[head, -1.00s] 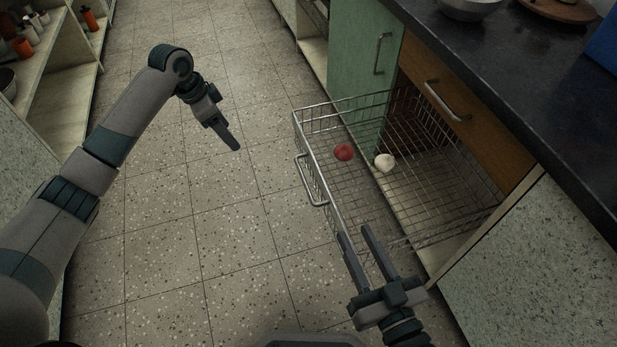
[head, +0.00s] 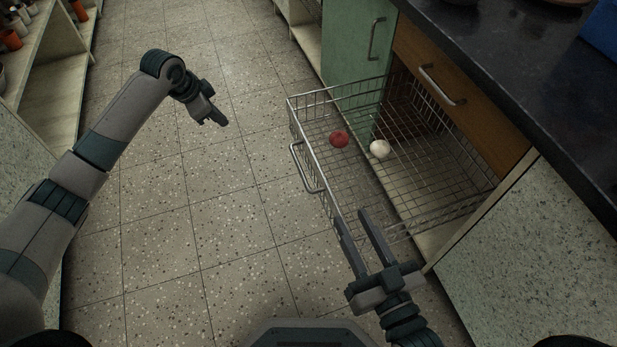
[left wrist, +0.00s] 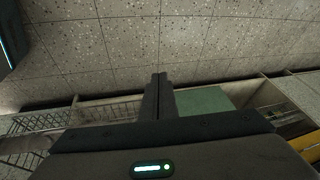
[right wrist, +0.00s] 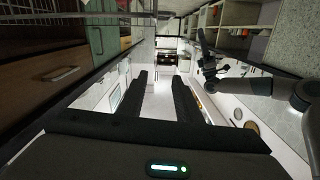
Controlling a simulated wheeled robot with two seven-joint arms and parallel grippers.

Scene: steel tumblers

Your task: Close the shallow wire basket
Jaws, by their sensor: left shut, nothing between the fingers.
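The shallow wire basket (head: 313,188) is pulled out from the counter below the wooden drawer front, with its handle (head: 304,168) on the side facing the aisle. A red ball-like item (head: 339,139) and a white one (head: 380,149) lie in it. My left gripper (head: 221,121) is shut and empty above the floor, left of the basket and apart from it; its fingers also show together in the left wrist view (left wrist: 158,90). My right gripper (head: 352,222) is open, fingers apart and empty, by the basket's near front corner in the picture; I cannot tell whether it touches.
A green cabinet door (head: 352,45) and a wooden drawer front (head: 450,85) sit behind the basket, under a dark countertop (head: 500,70). Open shelves (head: 55,90) stand at the far left. The tiled floor (head: 240,220) between is clear.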

